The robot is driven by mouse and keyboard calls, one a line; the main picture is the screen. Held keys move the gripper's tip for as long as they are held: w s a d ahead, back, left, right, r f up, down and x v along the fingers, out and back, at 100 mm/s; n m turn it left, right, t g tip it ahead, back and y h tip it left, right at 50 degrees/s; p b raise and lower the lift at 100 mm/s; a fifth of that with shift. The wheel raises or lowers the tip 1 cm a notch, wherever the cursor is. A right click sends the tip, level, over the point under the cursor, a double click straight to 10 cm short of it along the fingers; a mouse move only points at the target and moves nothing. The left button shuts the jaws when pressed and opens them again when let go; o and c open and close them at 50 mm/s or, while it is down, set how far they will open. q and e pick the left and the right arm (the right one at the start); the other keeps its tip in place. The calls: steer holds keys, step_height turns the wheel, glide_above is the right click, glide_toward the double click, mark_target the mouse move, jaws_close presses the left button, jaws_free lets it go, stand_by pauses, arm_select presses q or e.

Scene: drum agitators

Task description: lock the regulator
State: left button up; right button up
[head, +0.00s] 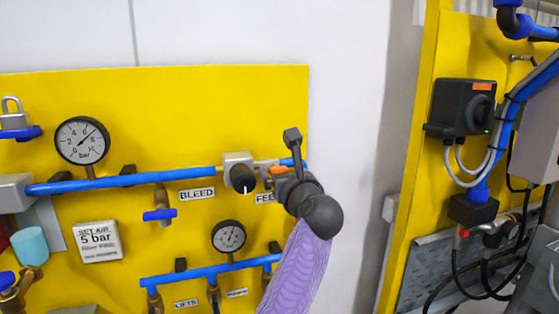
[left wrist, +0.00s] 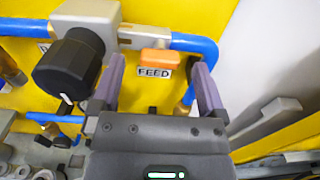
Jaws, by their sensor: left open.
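The regulator has a silver body (head: 238,160) with a black knob (head: 241,180) bearing a white mark, in the blue pipe on the yellow panel. In the left wrist view the black knob (left wrist: 68,68) stands just left of my left finger. An orange piece (head: 278,170) sits right of the regulator, above the FEED label (left wrist: 154,72). My left gripper (head: 284,172) is in front of the panel there, partly hidden by its own wrist. In the left wrist view its fingers (left wrist: 158,80) are apart and empty, with the orange piece between them beyond. My right gripper is not in view.
A large gauge (head: 82,140) and a "SET AIR 5 bar" sign (head: 100,242) are on the panel. A padlock (head: 14,118) is at the far left. A lower blue pipe (head: 210,271) carries a small gauge (head: 229,237). White wall (head: 350,120) is bare to the right.

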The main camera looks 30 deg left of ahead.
arm_select(q)
steer(key=shift+x, duration=1.15)
steer(key=shift+c, duration=0.3)
jaws_close()
steer(key=shift+d+r+m+p, duration=0.1)
steer(key=shift+r+m+p, duration=0.1)
steer(key=shift+m+p, duration=0.9)
steer(key=m+p, duration=0.8)
steer(key=p, duration=0.1)
steer(key=shift+w+d+m, duration=0.1)
steer(key=shift+w+m, duration=0.05)
steer(key=shift+m, duration=0.25)
steer(key=m+p, duration=0.2)
steer(key=m, duration=0.1)
steer(key=shift+f+p, duration=0.2)
steer(key=shift+p, duration=0.15)
steer(key=shift+f+m, duration=0.15)
steer(key=shift+m, duration=0.85)
steer(key=shift+f+m, duration=0.1)
steer(key=shift+m, duration=0.9)
